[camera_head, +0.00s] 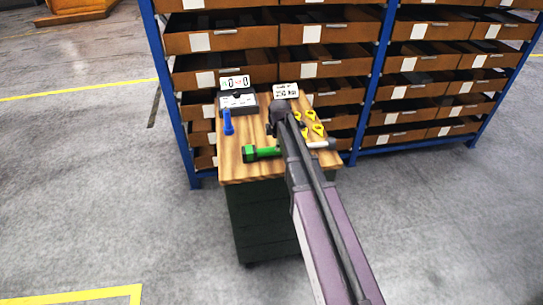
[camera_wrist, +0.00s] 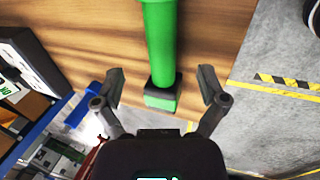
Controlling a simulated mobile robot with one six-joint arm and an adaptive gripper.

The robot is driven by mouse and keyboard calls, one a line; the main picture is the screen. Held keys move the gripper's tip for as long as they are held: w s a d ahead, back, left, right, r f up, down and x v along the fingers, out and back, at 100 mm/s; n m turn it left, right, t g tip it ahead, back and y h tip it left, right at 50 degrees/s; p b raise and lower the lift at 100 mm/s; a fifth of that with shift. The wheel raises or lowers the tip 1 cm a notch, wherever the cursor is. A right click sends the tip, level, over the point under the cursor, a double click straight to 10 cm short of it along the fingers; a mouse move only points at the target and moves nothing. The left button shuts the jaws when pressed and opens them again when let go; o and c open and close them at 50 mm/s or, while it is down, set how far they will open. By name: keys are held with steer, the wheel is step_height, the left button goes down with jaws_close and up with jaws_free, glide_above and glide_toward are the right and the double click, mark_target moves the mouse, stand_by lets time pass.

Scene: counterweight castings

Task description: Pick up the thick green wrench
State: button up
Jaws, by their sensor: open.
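The thick green wrench (camera_head: 262,152) lies on the wooden top of the cabinet (camera_head: 233,172), towards its front, in the head view. Its right end is hidden behind my arm. In the wrist view the green shaft (camera_wrist: 160,40) comes down from the top edge to a dark and green block-like end (camera_wrist: 160,97). My gripper (camera_wrist: 161,86) is open, with one finger on each side of that end and clear gaps between. I cannot tell its height above the wrench. In the head view my arm hides the fingers.
A blue tool (camera_head: 228,122) stands left of the wrench. Behind it is a scale (camera_head: 238,101) with a display. Several yellow pieces (camera_head: 311,115) and a grey-white tool (camera_head: 321,144) lie on the right. A shelf rack with brown bins (camera_head: 220,41) stands behind. Floor at left is clear.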

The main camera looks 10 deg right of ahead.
mark_target(274, 150)
steer(key=shift+b+x, duration=0.7)
steer(key=shift+x, duration=0.4)
steer(key=shift+b+x, duration=2.5)
steer(key=shift+x, duration=0.1)
steer(key=shift+s, duration=0.1)
jaws_close()
